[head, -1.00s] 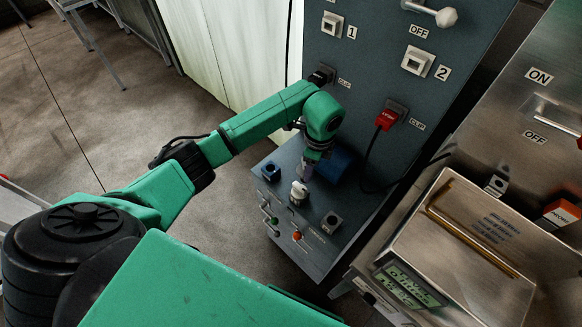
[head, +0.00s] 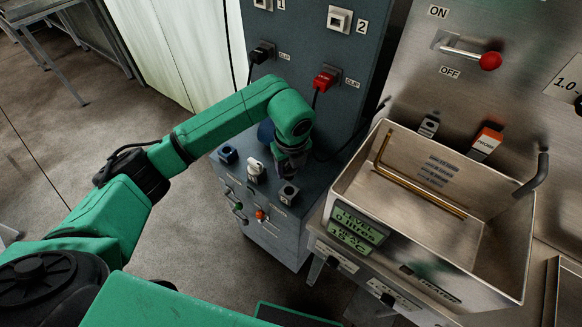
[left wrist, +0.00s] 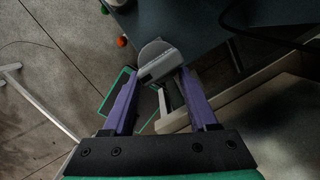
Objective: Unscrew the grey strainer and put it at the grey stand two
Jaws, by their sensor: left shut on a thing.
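My left gripper (head: 288,172) is above the top of the blue-grey cabinet; its purple fingers show in the left wrist view (left wrist: 155,95). It is shut on a grey, rounded piece (left wrist: 157,62), which I take to be the grey strainer. In the head view the gripper mostly hides this piece. A small grey block with a dark hole (head: 289,193) stands on the cabinet top just below the gripper. A similar grey block (head: 429,124) stands behind the steel tank. I cannot tell which is stand two. My right gripper is not in view.
A blue holder (head: 227,154) and a white fitting (head: 254,168) stand left of the gripper. The open steel tank (head: 347,190) with a brass rod is to the right. A red clip plug (head: 325,80) with a hanging cable is on the panel behind.

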